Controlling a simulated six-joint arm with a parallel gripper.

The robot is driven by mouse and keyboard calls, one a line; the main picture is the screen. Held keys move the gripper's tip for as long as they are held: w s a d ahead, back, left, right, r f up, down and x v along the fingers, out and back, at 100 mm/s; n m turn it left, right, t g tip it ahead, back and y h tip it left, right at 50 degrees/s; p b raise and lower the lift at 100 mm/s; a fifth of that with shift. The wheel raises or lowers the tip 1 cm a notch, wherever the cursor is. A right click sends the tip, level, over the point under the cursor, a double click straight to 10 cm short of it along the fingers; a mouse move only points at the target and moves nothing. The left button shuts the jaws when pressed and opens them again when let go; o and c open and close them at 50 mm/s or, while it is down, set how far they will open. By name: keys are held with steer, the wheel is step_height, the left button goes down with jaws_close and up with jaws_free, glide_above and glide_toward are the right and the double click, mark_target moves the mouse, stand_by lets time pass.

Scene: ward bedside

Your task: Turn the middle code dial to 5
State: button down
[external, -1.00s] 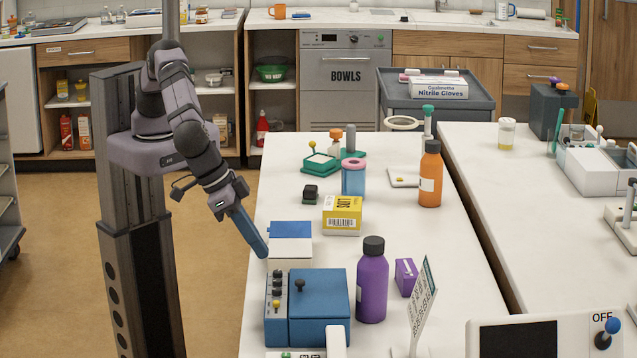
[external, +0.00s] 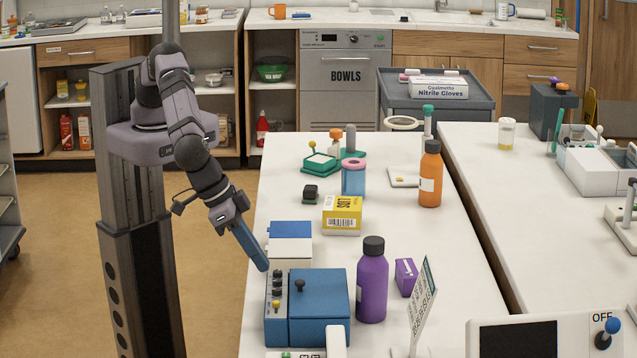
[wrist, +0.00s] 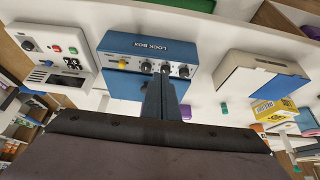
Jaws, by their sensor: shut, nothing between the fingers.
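The blue lock box (external: 319,300) stands at the near end of the table. Its narrow side panel carries three dark code dials in a row and a yellow knob (external: 276,305). The middle code dial (external: 277,282) sits between the other two; it also shows in the wrist view (wrist: 165,69). Its number is too small to read. My gripper (external: 264,269) is shut and empty, tilted down beside the far end of the dial row. In the wrist view my fingertips (wrist: 165,78) lie in line with the middle dial. I cannot tell whether they touch it.
A white box with a blue top (external: 290,240) stands just behind the lock box. A purple bottle (external: 372,280) stands right of it, with a small purple box (external: 406,276) and a sign (external: 421,300) beyond. A yellow box (external: 342,214) sits farther back.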

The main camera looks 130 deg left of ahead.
steer(key=shift+f+b, duration=1.5)
steer(key=shift+f, duration=0.6)
steer(key=shift+a, duration=0.25)
steer(key=shift+s+a+b, duration=0.4)
steer(key=shift+b, duration=1.8)
steer(key=shift+s+a+r+b, duration=0.1)
steer(key=shift+s+a+b, duration=0.15)
steer(key=shift+b, duration=0.7)
steer(key=shift+s+d+b, duration=0.1)
steer(key=shift+s+b, duration=0.05)
steer(key=shift+b, duration=0.25)
steer(key=shift+s+d, duration=0.1)
steer(key=shift+s, duration=0.05)
step_height(320, 180, up, 6)
steer(key=p, duration=0.3)
glide_above(267, 283)
steer(key=s+d, duration=0.1)
steer(key=shift+s+d, duration=0.2)
